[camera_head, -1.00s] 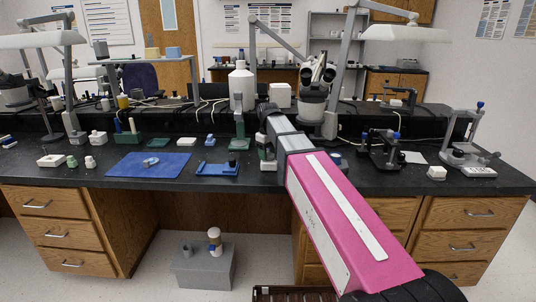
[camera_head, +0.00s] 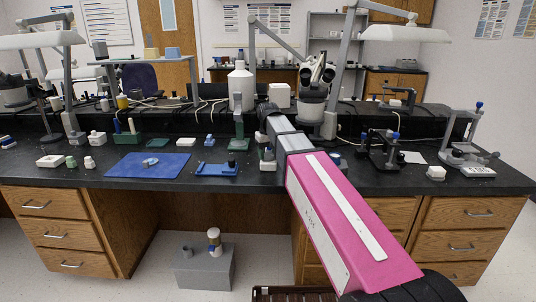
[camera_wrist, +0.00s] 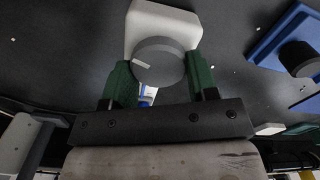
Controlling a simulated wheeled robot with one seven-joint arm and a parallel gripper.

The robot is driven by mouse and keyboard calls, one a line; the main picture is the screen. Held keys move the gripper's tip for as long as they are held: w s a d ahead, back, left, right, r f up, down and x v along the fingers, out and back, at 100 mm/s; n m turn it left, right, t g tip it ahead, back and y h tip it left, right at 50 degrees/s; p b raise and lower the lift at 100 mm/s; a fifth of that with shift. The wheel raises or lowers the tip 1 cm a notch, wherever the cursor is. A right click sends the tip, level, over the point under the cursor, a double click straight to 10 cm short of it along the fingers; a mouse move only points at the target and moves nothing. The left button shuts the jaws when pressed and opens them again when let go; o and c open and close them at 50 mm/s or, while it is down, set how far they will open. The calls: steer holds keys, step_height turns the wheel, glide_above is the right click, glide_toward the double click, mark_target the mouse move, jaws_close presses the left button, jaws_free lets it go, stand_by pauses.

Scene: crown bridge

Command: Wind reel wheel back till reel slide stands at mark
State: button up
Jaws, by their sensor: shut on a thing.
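A round grey wheel (camera_wrist: 165,62) with a white line on its face shows in the wrist view, against a white block (camera_wrist: 163,20); I take it for the reel wheel. My gripper (camera_wrist: 160,72) has its two green fingers on either side of this wheel and is shut on it. The white line points to the left in the picture. A small white and blue piece shows between the fingers below the wheel. I cannot make out the reel slide or its mark. In the head view my arm partly hides this spot.
A blue tray (camera_wrist: 271,47) with a black cylinder (camera_wrist: 299,57) stands to the right in the wrist view. In the head view a blue mat (camera_head: 125,166) lies left on the black bench, and a black device (camera_head: 381,150) stands right of my arm.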

mark_target(268, 154)
steer(key=o, duration=0.9)
steer(key=shift+r, duration=0.1)
step_height(268, 154, up, 11)
steer(key=shift+f, duration=0.15)
